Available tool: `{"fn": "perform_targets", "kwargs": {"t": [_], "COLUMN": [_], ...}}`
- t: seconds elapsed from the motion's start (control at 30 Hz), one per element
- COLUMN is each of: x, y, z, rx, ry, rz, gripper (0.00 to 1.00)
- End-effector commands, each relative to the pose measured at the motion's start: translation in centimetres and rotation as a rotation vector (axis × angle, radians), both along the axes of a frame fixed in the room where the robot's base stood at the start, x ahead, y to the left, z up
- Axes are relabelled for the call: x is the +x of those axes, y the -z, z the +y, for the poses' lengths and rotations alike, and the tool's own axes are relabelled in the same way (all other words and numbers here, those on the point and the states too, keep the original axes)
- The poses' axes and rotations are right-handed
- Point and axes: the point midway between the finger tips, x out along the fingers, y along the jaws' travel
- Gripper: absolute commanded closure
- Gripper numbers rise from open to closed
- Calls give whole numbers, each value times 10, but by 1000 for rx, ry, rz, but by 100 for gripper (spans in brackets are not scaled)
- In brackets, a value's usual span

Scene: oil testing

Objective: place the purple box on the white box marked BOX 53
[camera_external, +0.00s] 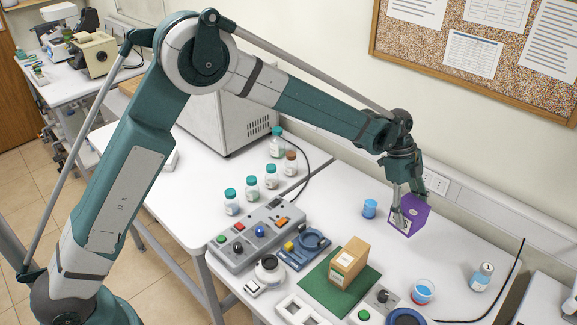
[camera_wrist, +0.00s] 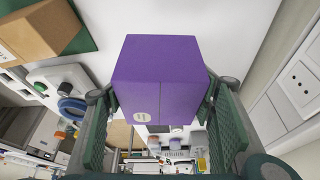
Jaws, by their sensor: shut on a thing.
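The purple box (camera_external: 412,216) is between the fingers of my gripper (camera_external: 405,203), at the back right of the white table. In the wrist view the purple box (camera_wrist: 158,75) fills the middle, with a green finger pad against each side. My gripper is shut on it. I cannot tell whether its underside touches the table. No white box with a readable BOX 53 mark shows. A tan box (camera_external: 350,258) with a white label stands on a green mat (camera_external: 322,283), left and in front of my gripper.
A blue-lidded small jar (camera_external: 370,208) stands just left of the purple box. A blue-filled dish (camera_external: 422,291) and a bottle (camera_external: 482,276) stand in front of it. A grey control panel (camera_external: 252,240) and several teal-capped bottles are further left. A wall with sockets (camera_external: 435,182) is close behind.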

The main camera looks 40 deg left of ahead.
Motion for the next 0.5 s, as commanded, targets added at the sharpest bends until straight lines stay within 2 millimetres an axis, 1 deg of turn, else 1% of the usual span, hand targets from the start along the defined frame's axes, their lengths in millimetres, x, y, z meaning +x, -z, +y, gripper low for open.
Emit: {"fn": "perform_targets", "kwargs": {"t": [0.17,0.27,0.37,0.47,0.5], "x": [0,0,0,0,0], "y": [-9,-21,-41,-68,-80], "z": [0,0,0,0,0], "rx": [0,0,0,0,0], "ry": [0,0,0,0,0], "rz": [0,0,0,0,0], "gripper": [60,60,60,60,60]}}
